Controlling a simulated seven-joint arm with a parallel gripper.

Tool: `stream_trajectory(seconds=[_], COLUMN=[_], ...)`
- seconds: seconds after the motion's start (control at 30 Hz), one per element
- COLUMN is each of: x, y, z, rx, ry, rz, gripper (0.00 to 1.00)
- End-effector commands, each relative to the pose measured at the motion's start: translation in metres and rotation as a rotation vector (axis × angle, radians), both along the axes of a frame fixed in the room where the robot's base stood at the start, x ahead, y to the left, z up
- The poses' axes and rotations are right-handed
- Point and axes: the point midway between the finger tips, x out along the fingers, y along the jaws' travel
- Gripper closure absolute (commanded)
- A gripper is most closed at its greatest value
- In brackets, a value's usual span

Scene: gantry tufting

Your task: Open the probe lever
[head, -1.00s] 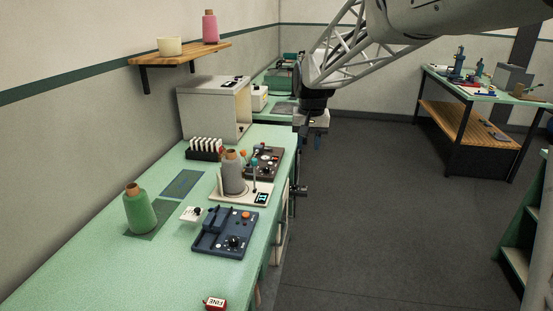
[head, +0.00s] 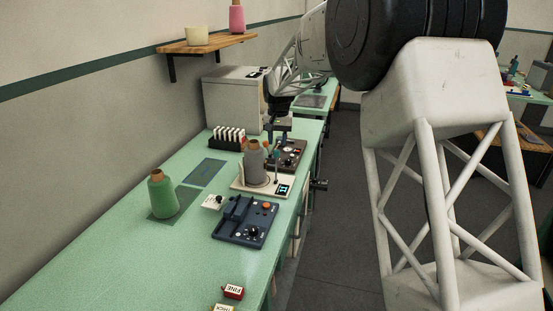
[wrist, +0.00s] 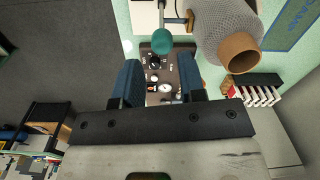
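A cream device (head: 246,186) with a small lit display stands on the green bench and bears a grey yarn cone (head: 256,165). An upright rod with a teal ball (head: 277,154) stands at its right; I take this for the probe lever, though no label shows. In the wrist view the teal ball (wrist: 162,41) is just beyond the fingertips, between their lines, beside the grey cone (wrist: 228,35). My gripper (wrist: 160,68) is open, its two blue fingers apart with nothing held. In the head view it is above the brown panel, and its fingers are partly hidden.
A brown panel (wrist: 160,90) with dials and knobs lies beneath the fingers. A rack of white cards (head: 228,136), a green cone (head: 162,196), a blue device (head: 236,226) and a white box (head: 234,103) crowd the bench. The front left of the bench is clear.

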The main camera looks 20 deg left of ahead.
Motion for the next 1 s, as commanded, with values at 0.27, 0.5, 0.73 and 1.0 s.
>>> stream_trajectory(seconds=[0.27, 0.5, 0.73, 1.0], x=[0.001, 0.001, 0.001, 0.001], y=[0.003, 0.003, 0.003, 0.003], z=[-0.002, -0.004, -0.019, -0.051], rx=[0.000, 0.000, -0.002, -0.002], ry=[0.001, 0.001, 0.003, 0.003], rz=[0.001, 0.001, 0.001, 0.001], gripper=[0.63, 0.63, 0.63, 0.63])
